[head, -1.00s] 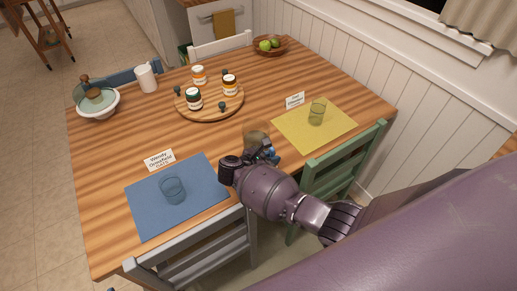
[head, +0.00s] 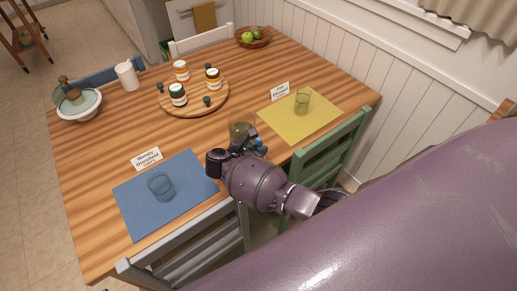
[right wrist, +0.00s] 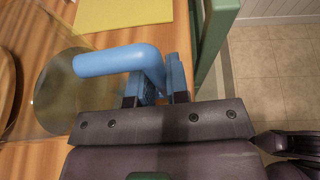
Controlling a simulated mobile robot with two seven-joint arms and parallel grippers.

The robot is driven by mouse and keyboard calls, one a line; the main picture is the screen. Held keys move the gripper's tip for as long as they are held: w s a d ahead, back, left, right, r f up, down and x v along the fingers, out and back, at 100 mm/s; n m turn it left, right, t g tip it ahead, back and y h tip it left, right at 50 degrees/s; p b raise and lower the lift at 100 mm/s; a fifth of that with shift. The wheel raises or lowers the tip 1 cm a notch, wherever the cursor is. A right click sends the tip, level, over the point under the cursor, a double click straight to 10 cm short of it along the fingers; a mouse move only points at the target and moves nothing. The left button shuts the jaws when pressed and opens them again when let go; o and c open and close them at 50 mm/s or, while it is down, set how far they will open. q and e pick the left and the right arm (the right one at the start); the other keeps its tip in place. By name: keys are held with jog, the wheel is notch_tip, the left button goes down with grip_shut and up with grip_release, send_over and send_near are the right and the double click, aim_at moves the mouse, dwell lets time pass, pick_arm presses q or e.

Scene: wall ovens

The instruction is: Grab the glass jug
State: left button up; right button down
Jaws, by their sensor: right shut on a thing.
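The glass jug (head: 238,130) is a see-through, amber-tinted vessel on the wooden table, partly hidden behind my right gripper in the head view. In the right wrist view its clear round body (right wrist: 58,92) is at the left, with a thick blue handle (right wrist: 110,62) reaching toward my fingers. My right gripper (head: 259,146) is at the near table edge, shut on the jug's handle; its fingers show in the right wrist view (right wrist: 165,80). I cannot tell whether the jug is clear of the table. My left gripper is not in view.
A blue placemat (head: 135,207) with a blue glass (head: 161,187) lies to the left, and a yellow placemat (head: 325,116) with a glass (head: 302,102) to the right. A green chair (head: 335,150) and a grey chair (head: 190,262) stand close. A round board (head: 215,105) holds jars.

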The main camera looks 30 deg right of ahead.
notch_tip(320, 180, up, 19)
dwell(1.4)
